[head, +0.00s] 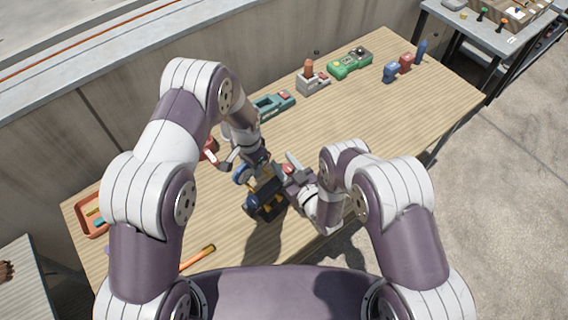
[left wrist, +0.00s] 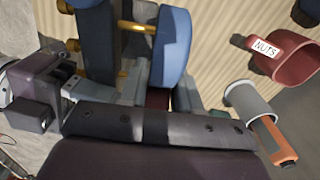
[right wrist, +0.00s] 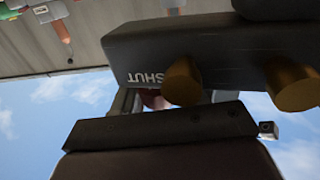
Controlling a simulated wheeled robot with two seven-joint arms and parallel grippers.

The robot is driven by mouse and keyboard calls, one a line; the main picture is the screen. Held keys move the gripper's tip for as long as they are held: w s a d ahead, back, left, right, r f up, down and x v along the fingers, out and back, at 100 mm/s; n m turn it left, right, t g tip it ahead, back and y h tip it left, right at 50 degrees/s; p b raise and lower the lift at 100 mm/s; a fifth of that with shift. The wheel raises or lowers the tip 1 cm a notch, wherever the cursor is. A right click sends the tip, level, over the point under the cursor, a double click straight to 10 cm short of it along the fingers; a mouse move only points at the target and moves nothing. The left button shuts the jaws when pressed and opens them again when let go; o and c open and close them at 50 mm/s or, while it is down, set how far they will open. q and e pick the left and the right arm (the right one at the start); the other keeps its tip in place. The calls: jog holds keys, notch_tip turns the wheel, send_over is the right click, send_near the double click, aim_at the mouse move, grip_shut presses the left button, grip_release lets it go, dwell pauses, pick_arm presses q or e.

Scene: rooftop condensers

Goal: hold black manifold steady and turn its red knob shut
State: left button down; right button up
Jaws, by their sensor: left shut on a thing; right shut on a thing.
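The black manifold (head: 265,205) stands near the table's front edge, with brass stubs and a rounded blue part (left wrist: 172,45) on one side. My left gripper (left wrist: 160,92) is shut on the manifold at this blue part; a dark red patch shows between its fingers. My right gripper (right wrist: 170,100) is at the manifold's other side, shut on the red knob (right wrist: 151,98), which is mostly hidden behind a brass stub and the black body. Upside-down lettering SHUT (right wrist: 146,80) shows on the body. How far the knob is turned cannot be seen.
A red cup labelled NUTS (left wrist: 285,55) and an orange-and-grey tool (left wrist: 262,120) are near my left gripper. A red tray (head: 93,222) and an orange-handled tool (head: 198,257) lie left. Green devices (head: 350,63) and small blocks stand at the back.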

dwell(0.5)
jog(key=o, duration=1)
jog(key=v, duration=1.2)
jog(key=shift+a, duration=0.1)
pick_arm(q)
jog(key=shift+c, duration=1.4)
grip_release()
